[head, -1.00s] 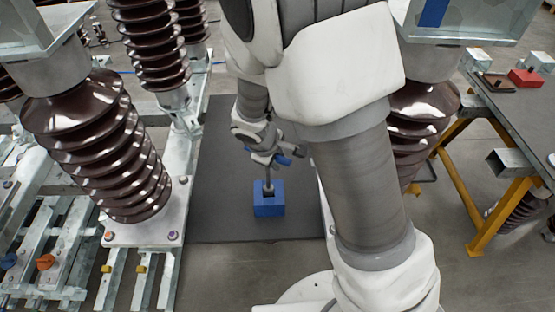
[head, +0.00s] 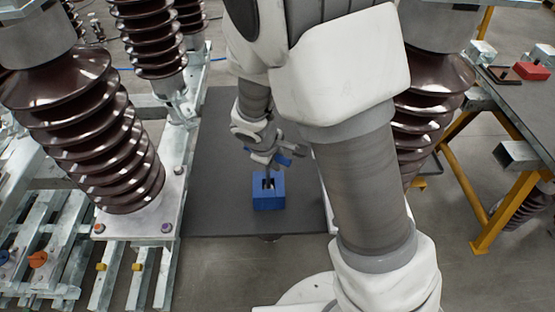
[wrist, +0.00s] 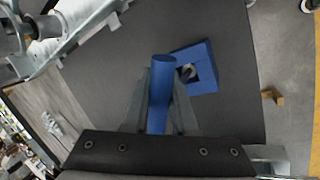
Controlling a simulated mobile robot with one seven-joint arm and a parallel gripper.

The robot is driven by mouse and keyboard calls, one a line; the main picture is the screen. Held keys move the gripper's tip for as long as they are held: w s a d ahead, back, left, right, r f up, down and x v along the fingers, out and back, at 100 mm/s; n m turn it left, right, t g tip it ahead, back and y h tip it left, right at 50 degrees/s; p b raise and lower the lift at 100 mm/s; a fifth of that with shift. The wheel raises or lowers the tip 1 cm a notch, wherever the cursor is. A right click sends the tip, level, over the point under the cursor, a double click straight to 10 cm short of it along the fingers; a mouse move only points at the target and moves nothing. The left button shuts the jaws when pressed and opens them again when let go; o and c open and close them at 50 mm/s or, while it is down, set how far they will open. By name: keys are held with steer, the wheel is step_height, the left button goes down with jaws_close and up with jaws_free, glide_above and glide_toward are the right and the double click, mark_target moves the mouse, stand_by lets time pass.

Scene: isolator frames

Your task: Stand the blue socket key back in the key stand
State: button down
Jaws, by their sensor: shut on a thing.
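The blue socket key's blue handle (wrist: 161,92) is clamped between the two fingers of my gripper (wrist: 158,112) in the wrist view. In the head view my gripper (head: 262,150) is above the blue key stand (head: 269,198), with part of the key's blue handle (head: 283,160) beside the fingers. A grey shaft runs from the gripper down to the stand's top opening. I cannot tell how deep its end is. In the wrist view the stand (wrist: 207,75) lies just beyond the handle, with a round grey shape in its opening. My arm hides part of the head view.
The stand is on a dark mat (head: 215,205) between brown ribbed insulators (head: 95,130) at left and another (head: 430,100) at right. A workbench (head: 520,105) with yellow legs and a red block (head: 531,71) stands at right. Bare mat surrounds the stand.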

steer(key=shift+f+b, duration=0.7)
steer(key=shift+f, duration=0.1)
steer(key=c, duration=0.6)
jaws_free()
steer(key=shift+c, duration=0.2)
steer(key=p+v, duration=0.3)
steer(key=v, duration=1.4)
steer(key=shift+r, duration=0.2)
steer(key=shift+s, duration=0.1)
steer(key=s+d+r+m+t+y, duration=0.1)
steer(key=s+d+r+m+y, duration=0.1)
steer(key=s+d+r+m, duration=0.9)
steer(key=s+d, duration=0.1)
steer(key=d, duration=0.2)
steer(key=shift+s+r+m+t+y, duration=0.15)
steer(key=shift+s+m+t+y, duration=0.15)
steer(key=shift+s+t+y, duration=0.1)
